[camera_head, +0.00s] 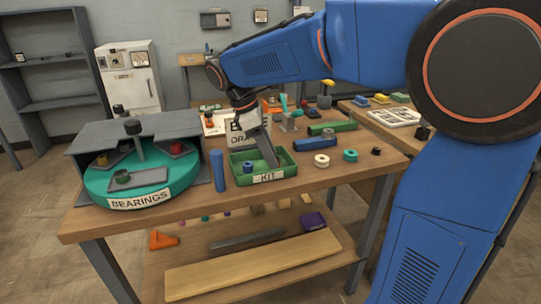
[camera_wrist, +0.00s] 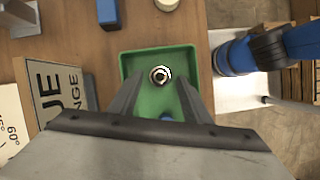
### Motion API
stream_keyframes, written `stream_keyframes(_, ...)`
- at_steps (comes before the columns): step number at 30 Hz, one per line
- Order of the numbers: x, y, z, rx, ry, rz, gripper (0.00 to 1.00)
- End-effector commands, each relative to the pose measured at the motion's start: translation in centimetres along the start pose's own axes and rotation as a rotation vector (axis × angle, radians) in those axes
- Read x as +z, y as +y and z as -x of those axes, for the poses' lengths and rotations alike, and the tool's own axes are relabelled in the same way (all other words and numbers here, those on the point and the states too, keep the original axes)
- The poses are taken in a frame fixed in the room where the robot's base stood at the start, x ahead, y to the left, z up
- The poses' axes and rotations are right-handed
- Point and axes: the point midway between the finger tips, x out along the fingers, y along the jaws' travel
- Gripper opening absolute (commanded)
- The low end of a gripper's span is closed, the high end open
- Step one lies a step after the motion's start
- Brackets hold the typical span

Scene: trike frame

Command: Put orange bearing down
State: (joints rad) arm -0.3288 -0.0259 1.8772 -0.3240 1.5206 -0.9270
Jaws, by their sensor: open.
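My gripper (camera_head: 272,163) reaches down into the green tray labelled KIT (camera_head: 290,160). In the wrist view my gripper (camera_wrist: 161,80) is open, its fingers on either side of a small round piece with a dark middle and pale ring (camera_wrist: 160,70). This piece appears to be in the green tray (camera_wrist: 128,62); I cannot tell whether it rests on the floor. No orange shows on it, so I cannot confirm it as the orange bearing. A blue piece (camera_head: 248,167) is in the tray's left part; it is partly hidden by my gripper in the wrist view (camera_wrist: 167,117).
A teal turntable labelled BEARINGS (camera_head: 95,188) stands at the left under a grey cover. A blue cylinder (camera_head: 218,170) stands left of the tray. A cream ring (camera_head: 322,160), a teal ring (camera_head: 350,155) and blue and green blocks lie to the right. A sign (camera_head: 240,128) stands behind.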

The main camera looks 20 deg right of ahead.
Motion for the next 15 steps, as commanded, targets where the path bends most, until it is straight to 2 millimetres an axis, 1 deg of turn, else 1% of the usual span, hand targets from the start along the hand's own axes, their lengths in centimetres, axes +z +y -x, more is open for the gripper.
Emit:
stream_keyframes(5, -0.1, 0.1, 2.8, 0.004, 0.002, 0.000, 0.44)
stream_keyframes(9, -0.1, 0.1, 5.6, 0.004, 0.002, 0.001, 0.44)
stream_keyframes(15, -0.1, 0.1, 9.1, 0.003, 0.002, 0.001, 0.44)
